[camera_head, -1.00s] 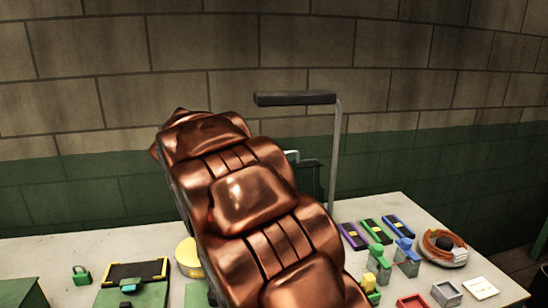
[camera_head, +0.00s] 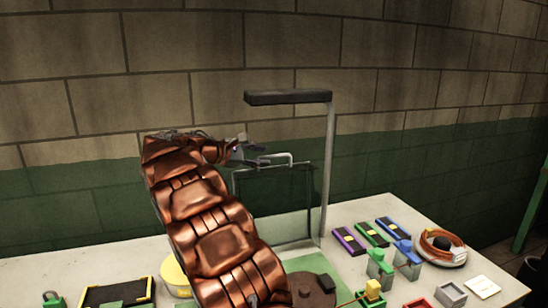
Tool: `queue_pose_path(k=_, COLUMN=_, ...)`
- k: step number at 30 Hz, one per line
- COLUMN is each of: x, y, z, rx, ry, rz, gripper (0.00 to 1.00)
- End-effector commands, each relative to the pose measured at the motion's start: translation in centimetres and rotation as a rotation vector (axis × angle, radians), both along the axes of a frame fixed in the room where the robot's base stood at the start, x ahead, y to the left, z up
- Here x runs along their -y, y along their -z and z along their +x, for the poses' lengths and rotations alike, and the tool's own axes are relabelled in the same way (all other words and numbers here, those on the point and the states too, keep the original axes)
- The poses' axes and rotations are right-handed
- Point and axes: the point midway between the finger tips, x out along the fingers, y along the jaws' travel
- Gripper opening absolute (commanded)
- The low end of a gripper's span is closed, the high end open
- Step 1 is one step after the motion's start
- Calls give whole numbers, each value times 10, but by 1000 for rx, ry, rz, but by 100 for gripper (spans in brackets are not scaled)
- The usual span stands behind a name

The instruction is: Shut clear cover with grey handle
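The clear cover (camera_head: 275,205) stands upright, its see-through panel edged in a dark frame, behind my arm near the middle of the head view. Its grey handle (camera_head: 291,156) is a thin bar at the cover's top edge. My gripper (camera_head: 255,152) is just left of the handle, at about its height. Its grey fingers look spread apart, with nothing between them. I cannot tell whether a finger touches the handle or the frame. My copper-coloured arm hides the cover's lower left and part of what lies below it.
A grey post with a dark lamp bar (camera_head: 288,97) rises right of the cover. A brown round part (camera_head: 312,290) lies in front. Purple, green and blue blocks (camera_head: 372,235) and an orange coil (camera_head: 440,245) are at right. A black, yellow-edged tray (camera_head: 118,294) is at left.

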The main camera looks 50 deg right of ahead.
Motion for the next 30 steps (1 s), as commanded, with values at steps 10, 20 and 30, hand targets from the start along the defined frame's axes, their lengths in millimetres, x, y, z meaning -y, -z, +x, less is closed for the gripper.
queue_pose_path(k=10, x=39, y=11, z=-6, rx=-1, ry=-7, rz=2, gripper=39)
queue_pose_path(k=20, x=61, y=19, z=-11, rx=1, ry=-6, rz=2, gripper=39)
queue_pose_path(k=30, x=61, y=19, z=-11, rx=1, ry=-5, rz=2, gripper=18)
